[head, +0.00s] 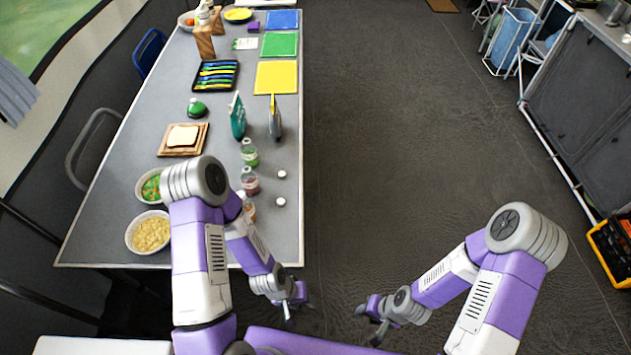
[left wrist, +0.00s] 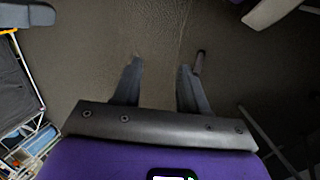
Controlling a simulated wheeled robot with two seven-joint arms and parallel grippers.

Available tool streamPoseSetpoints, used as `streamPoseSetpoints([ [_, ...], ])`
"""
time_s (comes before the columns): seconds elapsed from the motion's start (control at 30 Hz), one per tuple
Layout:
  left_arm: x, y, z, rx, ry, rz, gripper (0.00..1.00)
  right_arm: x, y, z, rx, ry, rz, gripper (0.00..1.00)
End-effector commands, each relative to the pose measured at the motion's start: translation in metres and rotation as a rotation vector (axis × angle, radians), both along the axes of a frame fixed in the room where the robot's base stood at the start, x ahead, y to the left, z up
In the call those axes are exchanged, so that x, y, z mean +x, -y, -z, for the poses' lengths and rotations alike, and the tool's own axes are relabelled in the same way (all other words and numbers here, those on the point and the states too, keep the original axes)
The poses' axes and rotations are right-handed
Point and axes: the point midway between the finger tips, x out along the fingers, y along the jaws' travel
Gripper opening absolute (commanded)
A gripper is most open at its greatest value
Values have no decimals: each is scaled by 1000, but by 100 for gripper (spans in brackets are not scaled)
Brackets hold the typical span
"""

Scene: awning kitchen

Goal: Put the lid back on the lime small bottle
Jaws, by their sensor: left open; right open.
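The lime small bottle (head: 250,155) stands upright on the grey table, the farthest of three clear small bottles in a row near the right edge. Whether its top is bare is too small to tell. Two white round lids, a farther one (head: 282,174) and a nearer one (head: 280,202), lie on the table to the right of the bottles. My left gripper (head: 290,303) hangs past the table's near right corner, away from bottles and lids. Its fingers are apart and empty over the floor in the left wrist view (left wrist: 158,85). My right gripper (head: 369,322) is open over the floor.
A red-filled bottle (head: 249,182) and an orange-filled bottle (head: 248,208), partly hidden by my left arm, stand nearer. A teal package (head: 237,117) stands behind the lime bottle. Bowls, including a pasta bowl (head: 149,233), are left.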

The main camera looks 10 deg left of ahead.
Motion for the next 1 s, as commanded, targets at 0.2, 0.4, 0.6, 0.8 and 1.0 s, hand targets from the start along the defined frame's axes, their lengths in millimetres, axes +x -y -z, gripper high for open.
streamPoseSetpoints([
  [0.2,-1,-1,0,0,-3,-1,43,-1,-1,0,1,-1,-2,43],
  [0.4,-1,-1,0,0,-3,-1,52,-1,-1,-1,1,-1,-2,43],
  [0.6,-1,-1,-28,1,-3,-1,56,0,-1,-28,1,-1,-2,43],
  [0.8,1,-2,-90,7,-2,1,56,0,0,-90,1,0,-1,43],
  [1.0,5,-10,-143,32,-9,9,56,0,0,-144,1,0,-1,43],
])
